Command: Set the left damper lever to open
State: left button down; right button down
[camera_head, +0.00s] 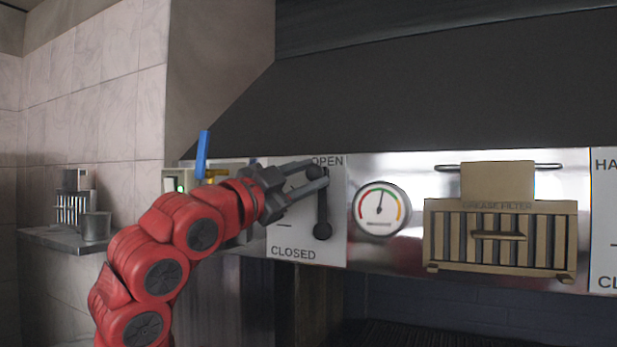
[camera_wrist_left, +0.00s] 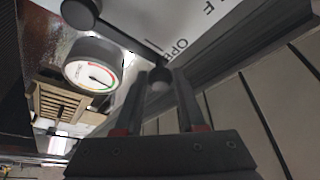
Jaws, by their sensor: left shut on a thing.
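The left damper lever (camera_head: 322,212) is a dark bar with a round pivot at its lower end, on a white plate (camera_head: 293,230) marked OPEN at the top and CLOSED at the bottom. The lever points nearly straight up, its knob end just below the word OPEN. My left gripper (camera_head: 318,178) is shut on the lever's knob. In the left wrist view the knob (camera_wrist_left: 160,84) sits between the two fingertips, and the bar (camera_wrist_left: 122,38) runs up-left to the pivot. The fingers partly hide the knob in the head view. My right gripper is not in view.
A round gauge (camera_head: 382,208) is right of the plate, then a tan grease filter (camera_head: 500,240) with a handle. A blue-handled valve (camera_head: 203,155) stands behind my left arm. A shelf (camera_head: 62,240) with a metal cup (camera_head: 96,227) is at left. The dark hood (camera_head: 450,90) overhangs above.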

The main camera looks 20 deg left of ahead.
pick_arm(q)
jog(key=c, duration=0.5)
grip_release()
jog(key=shift+d, duration=0.1)
jog(key=shift+s+a+f, duration=0.2)
jog(key=shift+s+a, duration=0.05)
jog(key=shift+s, duration=0.1)
jog(key=b+v, duration=0.6)
jog(key=v, duration=1)
jog(key=shift+s, duration=0.35)
jog(key=shift+r, duration=0.1)
